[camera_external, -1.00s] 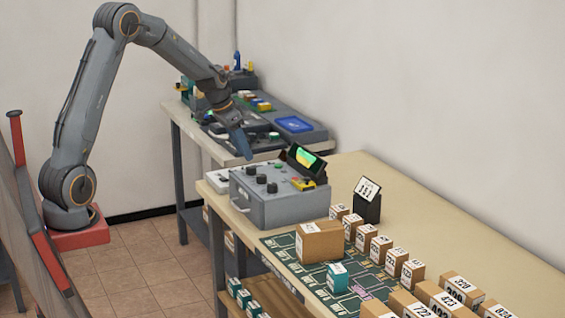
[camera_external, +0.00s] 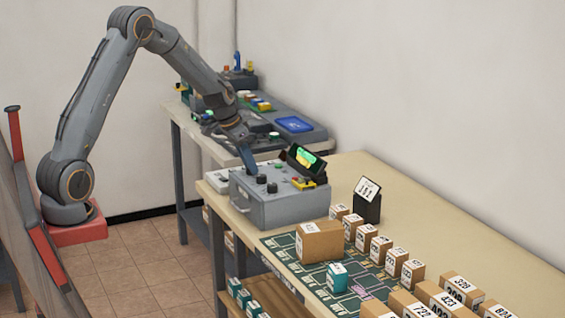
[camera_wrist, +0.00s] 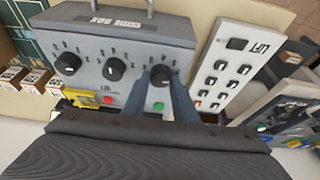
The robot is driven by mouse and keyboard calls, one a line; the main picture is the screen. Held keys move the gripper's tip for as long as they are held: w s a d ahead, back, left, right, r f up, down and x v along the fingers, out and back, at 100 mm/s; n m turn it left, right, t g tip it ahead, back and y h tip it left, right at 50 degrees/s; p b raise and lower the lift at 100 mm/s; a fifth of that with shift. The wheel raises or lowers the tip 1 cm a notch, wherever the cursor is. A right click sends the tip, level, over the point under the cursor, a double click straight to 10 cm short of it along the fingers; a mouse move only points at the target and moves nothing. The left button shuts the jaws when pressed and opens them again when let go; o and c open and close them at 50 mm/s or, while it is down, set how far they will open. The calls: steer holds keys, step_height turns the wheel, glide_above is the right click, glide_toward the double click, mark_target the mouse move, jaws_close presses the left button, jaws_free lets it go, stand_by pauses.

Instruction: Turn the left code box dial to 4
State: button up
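The grey code box (camera_external: 285,205) stands at the near left end of the table. In the wrist view its CODE BOX label (camera_wrist: 105,22) appears upside down. It has three black dials in a row. The dial at the right of the wrist view (camera_wrist: 160,73) is the box's left one by the label. The middle dial (camera_wrist: 113,69) and the other end dial (camera_wrist: 68,63) are free. My gripper (camera_wrist: 162,83) points down at the left dial, its fingers apart with the dial between their tips. I cannot tell whether they touch it. The left dial's pointer and number are not readable.
A white LIFT panel (camera_wrist: 228,70) with several black knobs lies beside the box. A small screen (camera_external: 303,159) shows green on the box's far edge. Cardboard boxes (camera_external: 320,242) stand on the green mat to the right. A second table with equipment is behind.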

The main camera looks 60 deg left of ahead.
steer(key=shift+n+p, duration=0.3)
steer(key=shift+p, duration=0.05)
steer(key=shift+c, duration=0.2)
steer(key=shift+d+n+y+p, duration=0.15)
steer(key=shift+n+y+p, duration=0.5)
steer(key=shift+n, duration=0.55)
steer(key=shift+w+f+n+y+b, duration=0.1)
steer(key=shift+n+y+b, duration=0.3)
steer(key=shift+n, duration=0.8)
steer(key=n+g+y+b, duration=0.1)
steer(key=n+b, duration=0.1)
steer(key=b, duration=0.2)
steer(key=n+b, duration=0.3)
steer(key=b, duration=0.2)
steer(key=shift+w+d+f+n+g+y, duration=0.2)
steer(key=shift+n+g+y, duration=0.1)
steer(key=shift+g+y, duration=0.1)
steer(key=n+b, duration=0.1)
steer(key=n+g+b, duration=0.1)
steer(key=n+b, duration=0.2)
steer(key=shift+r+n+g+y, duration=0.25)
steer(key=shift+n+g, duration=0.05)
steer(key=shift+b, duration=0.35)
steer(key=o, duration=1)
steer(key=shift+o, duration=0.2)
